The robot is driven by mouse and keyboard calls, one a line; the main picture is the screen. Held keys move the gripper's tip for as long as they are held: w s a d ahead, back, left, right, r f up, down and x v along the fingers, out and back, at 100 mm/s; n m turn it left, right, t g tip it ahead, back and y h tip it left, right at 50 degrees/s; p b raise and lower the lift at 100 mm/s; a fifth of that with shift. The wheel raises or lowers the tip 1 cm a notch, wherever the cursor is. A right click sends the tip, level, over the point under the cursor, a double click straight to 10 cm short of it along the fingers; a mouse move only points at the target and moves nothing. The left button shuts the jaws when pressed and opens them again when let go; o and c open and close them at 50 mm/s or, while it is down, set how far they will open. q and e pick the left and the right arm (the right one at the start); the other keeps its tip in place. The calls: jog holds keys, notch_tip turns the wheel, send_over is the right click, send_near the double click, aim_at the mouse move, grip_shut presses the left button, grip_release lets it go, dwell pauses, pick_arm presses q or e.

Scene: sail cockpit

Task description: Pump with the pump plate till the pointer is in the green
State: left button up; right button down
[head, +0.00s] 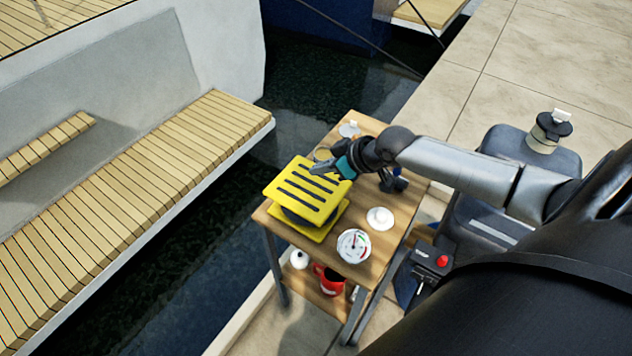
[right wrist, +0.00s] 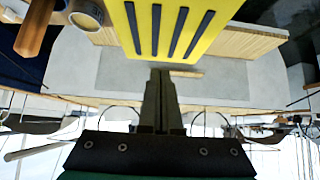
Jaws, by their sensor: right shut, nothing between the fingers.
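The yellow pump plate (head: 308,190) with black stripes sits tilted above its yellow base (head: 318,234), with a dark body between them, on a small wooden table. My right gripper (head: 322,168) is at the plate's far right edge, shut and empty; whether it touches the plate I cannot tell. In the right wrist view, the shut fingers (right wrist: 160,85) point toward the plate (right wrist: 175,28), which fills the top middle. The round white gauge (head: 354,245) stands at the table's near edge; its pointer is too small to read surely. My left gripper is not in view.
A white round piece (head: 380,218) lies right of the plate on the table (head: 398,207). More small items stand at the far end. A red mug (head: 330,280) is on the lower shelf. Water and a boat with a slatted bench (head: 130,180) lie to the left.

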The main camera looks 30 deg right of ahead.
aim_at(311, 186)
jog(key=f, duration=0.2)
jog(key=w+f, duration=0.1)
jog(key=shift+a+f+b, duration=0.25)
jog(key=shift+f+b, duration=0.1)
jog(key=shift+f, duration=0.7)
notch_tip(311, 186, down, 6)
jog(key=b, duration=0.4)
jog(key=shift+s+b, duration=0.15)
jog(key=shift+b, duration=0.15)
jog(key=shift+r, duration=0.1)
jog(key=shift+r+p, duration=0.4)
jog(key=shift+p, duration=0.2)
notch_tip(311, 186, up, 4)
jog(key=p, duration=0.3)
jog(key=shift+f+p, duration=0.2)
jog(key=shift+p, duration=0.15)
jog(key=p+v, duration=0.2)
jog(key=v, duration=0.8)
